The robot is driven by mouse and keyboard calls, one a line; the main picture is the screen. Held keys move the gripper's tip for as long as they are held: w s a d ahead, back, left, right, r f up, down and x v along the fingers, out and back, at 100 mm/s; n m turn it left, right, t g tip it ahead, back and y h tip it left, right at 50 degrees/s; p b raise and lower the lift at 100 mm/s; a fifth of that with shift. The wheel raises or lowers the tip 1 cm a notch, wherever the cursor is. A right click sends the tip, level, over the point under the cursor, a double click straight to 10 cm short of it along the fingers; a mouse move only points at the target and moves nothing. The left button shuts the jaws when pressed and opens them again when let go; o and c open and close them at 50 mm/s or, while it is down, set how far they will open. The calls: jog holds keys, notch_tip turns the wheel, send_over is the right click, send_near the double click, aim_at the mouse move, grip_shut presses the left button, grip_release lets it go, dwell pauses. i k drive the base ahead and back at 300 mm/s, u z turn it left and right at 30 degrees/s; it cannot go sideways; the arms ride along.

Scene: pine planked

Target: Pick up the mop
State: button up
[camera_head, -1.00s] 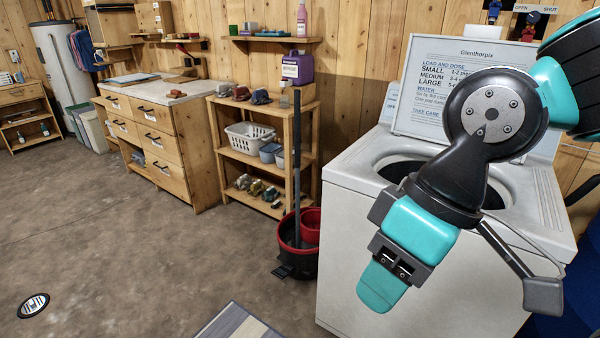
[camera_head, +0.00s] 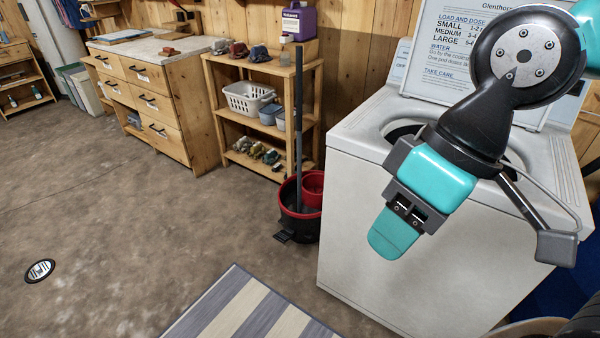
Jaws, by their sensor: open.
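The mop shows as a dark upright handle (camera_head: 298,130), standing nearly vertical in a black bucket with a red rim (camera_head: 289,230). Its head is hidden inside the bucket. The bucket stands on the floor between the wooden shelf and the white washing machine. My gripper (camera_head: 398,228), with teal finger pads, hangs in front of the washing machine, to the right of the mop in the picture. It is open, apart from the mop, and I see nothing in it.
The white top-loading washer (camera_head: 365,205) fills the right side. A wooden shelf (camera_head: 225,130) with a basket stands behind the bucket. A striped mat (camera_head: 240,305) lies in the foreground.

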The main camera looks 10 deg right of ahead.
aim_at(299, 49)
jog(key=k, duration=0.5)
jog(key=u, duration=0.7)
jog(key=i, duration=1.45)
jog(key=z, duration=0.9)
jog(key=i, duration=0.6)
jog(key=z, duration=0.65)
